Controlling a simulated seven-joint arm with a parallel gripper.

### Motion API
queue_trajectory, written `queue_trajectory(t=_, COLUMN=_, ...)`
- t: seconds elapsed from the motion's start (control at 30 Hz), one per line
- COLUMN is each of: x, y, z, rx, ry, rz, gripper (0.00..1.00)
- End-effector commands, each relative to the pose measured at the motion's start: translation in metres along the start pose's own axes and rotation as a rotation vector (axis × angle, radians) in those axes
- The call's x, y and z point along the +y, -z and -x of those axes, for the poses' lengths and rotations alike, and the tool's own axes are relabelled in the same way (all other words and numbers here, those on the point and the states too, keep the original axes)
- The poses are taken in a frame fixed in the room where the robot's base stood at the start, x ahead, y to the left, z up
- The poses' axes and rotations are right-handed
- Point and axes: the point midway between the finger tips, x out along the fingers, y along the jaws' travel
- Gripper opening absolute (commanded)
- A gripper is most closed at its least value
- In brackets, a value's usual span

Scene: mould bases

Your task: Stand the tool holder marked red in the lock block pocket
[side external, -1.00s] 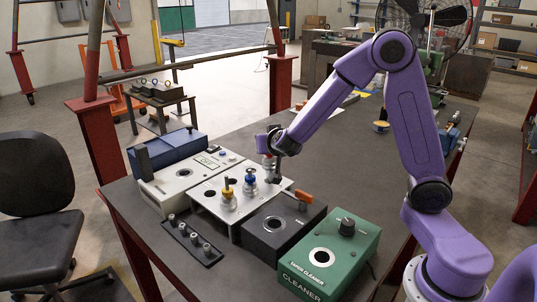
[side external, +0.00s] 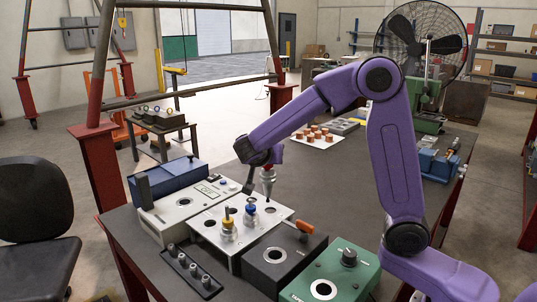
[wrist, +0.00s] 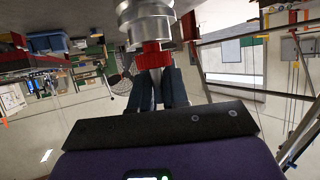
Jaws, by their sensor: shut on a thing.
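My gripper (side external: 266,166) is shut on the red-marked tool holder (side external: 268,178), which hangs above the back of the white plate. In the wrist view my gripper (wrist: 157,85) closes around the tool holder (wrist: 152,56) near its red band, with its silver body beyond. The lock block looks to be the dark grey block (side external: 256,273) with an orange lever (side external: 305,227). Its round pocket (side external: 275,255) is open and empty, to the right of and below my gripper in the picture.
The white plate (side external: 210,237) bears a yellow-marked holder (side external: 228,224) and a blue-marked holder (side external: 250,215). A green cleaner box (side external: 350,280) stands at the right. A white box (side external: 165,215) and a blue box (side external: 165,181) stand at the left. A dark rack (side external: 192,270) lies in front.

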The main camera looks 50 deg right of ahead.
Motion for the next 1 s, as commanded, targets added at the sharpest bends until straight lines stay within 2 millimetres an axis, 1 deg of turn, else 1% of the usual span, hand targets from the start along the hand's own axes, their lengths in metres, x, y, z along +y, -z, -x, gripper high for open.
queue_trajectory(t=0.03, x=0.001, y=-0.002, z=0.007, rx=0.002, ry=-0.042, rz=-0.022, gripper=0.00)
queue_trajectory(t=0.27, x=0.018, y=-0.016, z=0.044, rx=0.002, ry=-0.252, rz=-0.123, gripper=0.00)
queue_trajectory(t=0.4, x=0.030, y=-0.027, z=0.071, rx=0.002, ry=-0.374, rz=-0.182, gripper=0.00)
queue_trajectory(t=0.6, x=0.049, y=-0.042, z=0.111, rx=0.002, ry=-0.524, rz=-0.255, gripper=0.00)
queue_trajectory(t=0.7, x=0.056, y=-0.048, z=0.126, rx=0.002, ry=-0.577, rz=-0.280, gripper=0.00)
queue_trajectory(t=0.87, x=0.063, y=-0.053, z=0.141, rx=0.002, ry=-0.626, rz=-0.304, gripper=0.00)
queue_trajectory(t=1.0, x=0.065, y=-0.055, z=0.144, rx=0.003, ry=-0.641, rz=-0.311, gripper=0.00)
